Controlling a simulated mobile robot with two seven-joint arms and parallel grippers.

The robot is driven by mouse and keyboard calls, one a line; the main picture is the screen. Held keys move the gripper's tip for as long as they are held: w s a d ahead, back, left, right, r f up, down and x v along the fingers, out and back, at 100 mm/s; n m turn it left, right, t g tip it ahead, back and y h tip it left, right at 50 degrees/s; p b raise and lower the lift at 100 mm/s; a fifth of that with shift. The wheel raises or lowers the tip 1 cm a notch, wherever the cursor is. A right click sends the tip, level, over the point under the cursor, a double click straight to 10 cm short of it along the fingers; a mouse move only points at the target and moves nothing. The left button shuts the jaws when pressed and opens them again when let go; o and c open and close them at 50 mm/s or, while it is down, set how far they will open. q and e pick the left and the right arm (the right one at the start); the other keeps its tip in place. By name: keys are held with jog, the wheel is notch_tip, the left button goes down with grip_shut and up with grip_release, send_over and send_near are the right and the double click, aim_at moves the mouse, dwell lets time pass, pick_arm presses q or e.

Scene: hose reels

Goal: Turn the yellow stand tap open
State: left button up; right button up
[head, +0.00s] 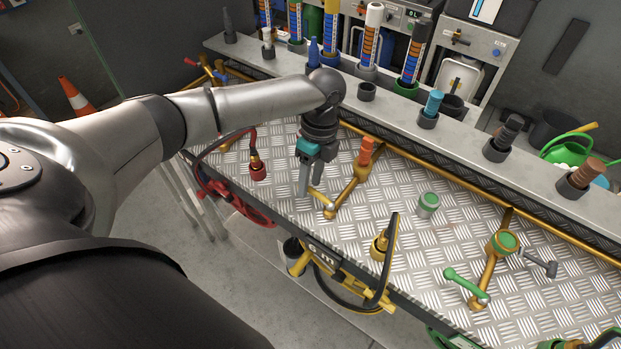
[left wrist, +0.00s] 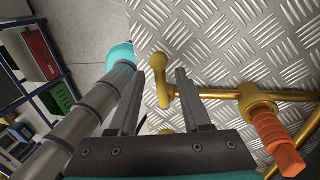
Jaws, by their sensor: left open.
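The yellow stand tap stands on the patterned metal bench top, with a brass pipe (head: 345,192) and an orange top (head: 366,151). Its yellow lever (head: 318,198) points toward the bench's front left. My left gripper (head: 311,180) is open, pointing down at the lever. Whether a finger touches the lever I cannot tell. My right gripper is not in view.
A green-handled tap (head: 465,284) stands at right. A grey-green capped knob (head: 428,204) is between them. A red hose fitting (head: 257,168) lies at left, and a yellow hose reel (head: 340,275) hangs at the front edge. A shelf with nozzles (head: 428,118) runs behind.

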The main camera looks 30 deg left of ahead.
pick_arm(q)
jog(key=shift+c, duration=0.3)
grip_shut()
dwell(1.0)
